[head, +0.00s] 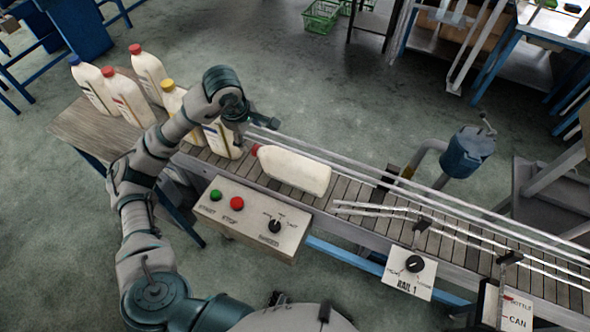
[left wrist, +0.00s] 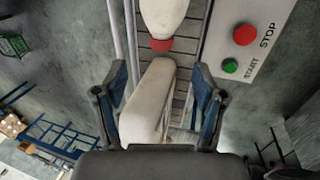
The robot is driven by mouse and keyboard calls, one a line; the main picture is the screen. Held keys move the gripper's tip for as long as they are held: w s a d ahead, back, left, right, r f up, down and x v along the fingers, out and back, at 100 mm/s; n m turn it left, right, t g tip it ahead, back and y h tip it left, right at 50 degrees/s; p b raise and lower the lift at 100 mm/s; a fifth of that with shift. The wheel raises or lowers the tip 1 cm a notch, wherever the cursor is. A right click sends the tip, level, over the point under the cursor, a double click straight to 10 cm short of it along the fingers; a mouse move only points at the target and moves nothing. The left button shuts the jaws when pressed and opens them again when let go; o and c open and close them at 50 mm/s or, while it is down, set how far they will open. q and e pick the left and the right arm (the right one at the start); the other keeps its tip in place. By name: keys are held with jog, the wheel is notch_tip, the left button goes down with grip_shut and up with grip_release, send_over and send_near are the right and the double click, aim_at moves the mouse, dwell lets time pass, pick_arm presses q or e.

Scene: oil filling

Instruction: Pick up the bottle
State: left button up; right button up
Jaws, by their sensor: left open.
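A white bottle with a red cap (head: 295,170) lies on its side on the conveyor. Its capped end also shows at the top of the left wrist view (left wrist: 163,18). A second white bottle (head: 221,138) is on the conveyor under my left gripper (head: 238,128), partly hidden by it. In the left wrist view a pale bottle body (left wrist: 150,95) shows between the two open fingers of my left gripper (left wrist: 160,85). I cannot tell whether the fingers touch it. My right gripper is out of view.
Several bottles stand at the left, including a blue-capped one (head: 93,83) and a yellow-capped one (head: 173,97). A control box (head: 250,215) with buttons fronts the conveyor (head: 460,262). Metal rails (head: 340,160) run along the conveyor. A blue motor (head: 466,152) stands behind.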

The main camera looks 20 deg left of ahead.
pick_arm(q)
send_over(259, 151)
jog(key=s, duration=0.1)
notch_tip(259, 151, down, 5)
jog(key=shift+a+f, duration=0.15)
jog(key=shift+f, duration=0.5)
jog(key=x, duration=0.4)
jog(key=shift+a+f, duration=0.1)
jog(key=shift+f, duration=0.25)
jog(key=shift+d+f, duration=0.2)
jog(key=c, duration=0.6)
jog(key=shift+a, duration=0.15)
jog(key=c, duration=0.7)
